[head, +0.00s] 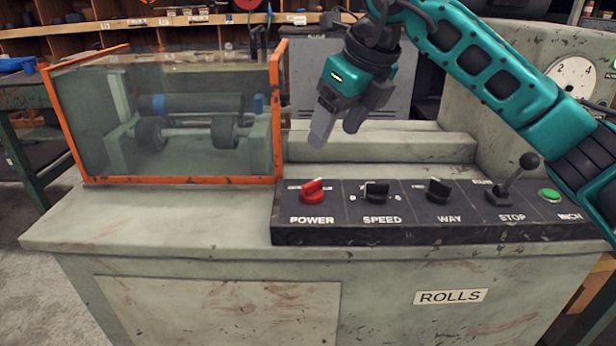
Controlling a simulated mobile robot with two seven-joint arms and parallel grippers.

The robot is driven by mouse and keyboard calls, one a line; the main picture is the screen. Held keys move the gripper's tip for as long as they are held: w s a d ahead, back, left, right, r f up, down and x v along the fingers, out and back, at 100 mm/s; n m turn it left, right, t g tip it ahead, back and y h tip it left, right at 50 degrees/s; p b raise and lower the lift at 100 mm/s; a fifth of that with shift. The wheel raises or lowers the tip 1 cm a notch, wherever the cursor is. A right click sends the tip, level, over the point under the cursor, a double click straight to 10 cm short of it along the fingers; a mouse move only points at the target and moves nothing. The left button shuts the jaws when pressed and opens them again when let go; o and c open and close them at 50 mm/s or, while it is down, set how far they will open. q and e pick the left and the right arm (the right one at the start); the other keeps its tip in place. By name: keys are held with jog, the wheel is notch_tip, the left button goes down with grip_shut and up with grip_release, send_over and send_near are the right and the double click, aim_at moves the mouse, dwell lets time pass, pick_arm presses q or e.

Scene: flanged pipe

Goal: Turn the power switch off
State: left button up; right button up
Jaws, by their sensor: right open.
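The power switch is a red rotary knob (313,191) above the label POWER, at the left end of the dark control panel (430,236). Its handle is tilted, with the upper end toward the right. My right gripper (334,124) hangs above and slightly right of the red knob, apart from it, fingers pointing down. It is open and holds nothing that I can see. My left gripper is not in view.
Right of the red knob are the black SPEED knob (377,190), the black WAY knob (438,190), the STOP lever (513,178) and a green button (549,195). An orange-framed clear guard (180,181) stands left. The front-left machine top is clear.

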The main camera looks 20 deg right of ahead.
aim_at(313, 183)
jog(key=b+x, duration=0.2)
jog(key=x, duration=1)
jog(key=shift+s+b, duration=0.15)
jog(key=shift+b, duration=0.15)
jog(key=c, duration=1.1)
jog(key=shift+o, duration=0.2)
